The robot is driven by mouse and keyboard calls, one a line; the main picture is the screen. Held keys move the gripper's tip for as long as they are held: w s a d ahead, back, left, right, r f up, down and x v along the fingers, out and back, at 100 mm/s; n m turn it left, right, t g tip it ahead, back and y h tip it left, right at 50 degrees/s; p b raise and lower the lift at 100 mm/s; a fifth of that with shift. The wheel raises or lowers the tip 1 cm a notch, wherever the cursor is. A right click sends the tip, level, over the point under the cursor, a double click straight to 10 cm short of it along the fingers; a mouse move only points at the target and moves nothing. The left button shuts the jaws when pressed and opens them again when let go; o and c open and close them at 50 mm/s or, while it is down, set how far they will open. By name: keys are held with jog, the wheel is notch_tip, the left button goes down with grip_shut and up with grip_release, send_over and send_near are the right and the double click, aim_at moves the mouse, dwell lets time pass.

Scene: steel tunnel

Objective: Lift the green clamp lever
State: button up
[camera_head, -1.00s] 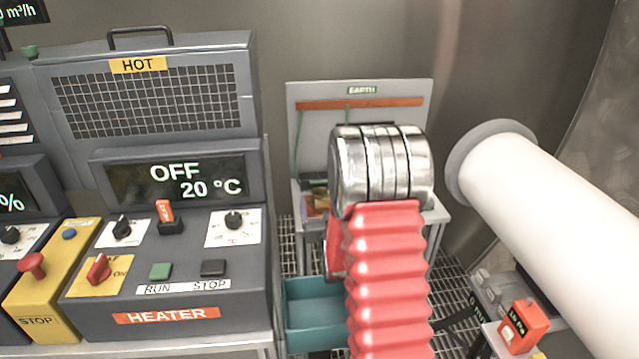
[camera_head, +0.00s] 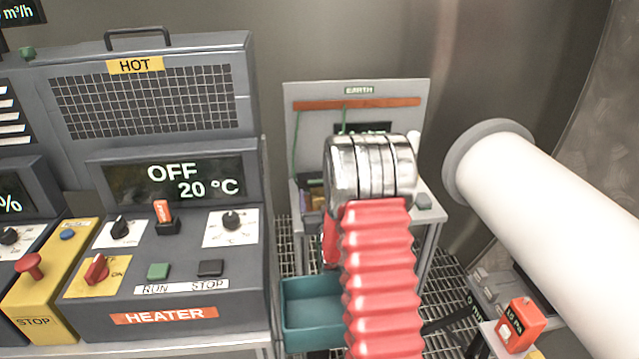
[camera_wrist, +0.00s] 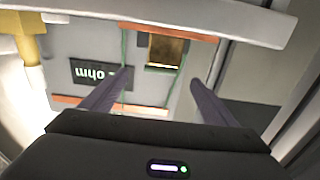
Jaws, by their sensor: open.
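I cannot make out a green clamp lever clearly in either view. The earth station (camera_head: 310,125) is a grey panel with an EARTH label, a copper bar (camera_head: 355,103) and thin green wires. My arm, in a red bellows sleeve, hides much of its lower part. In the wrist view my gripper (camera_wrist: 161,77) is open and empty, its two dark fingers apart in front of the station.
A heater cabinet (camera_head: 185,295) stands at left, its display reading OFF and 20 °C. A teal bin (camera_head: 312,312) sits below the earth station. A large white pipe (camera_head: 560,210) juts in at right, above a small orange box (camera_head: 520,323).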

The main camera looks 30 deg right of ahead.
aim_at(318, 180)
jog(key=shift+x, duration=3.8)
jog(key=shift+c, duration=0.3)
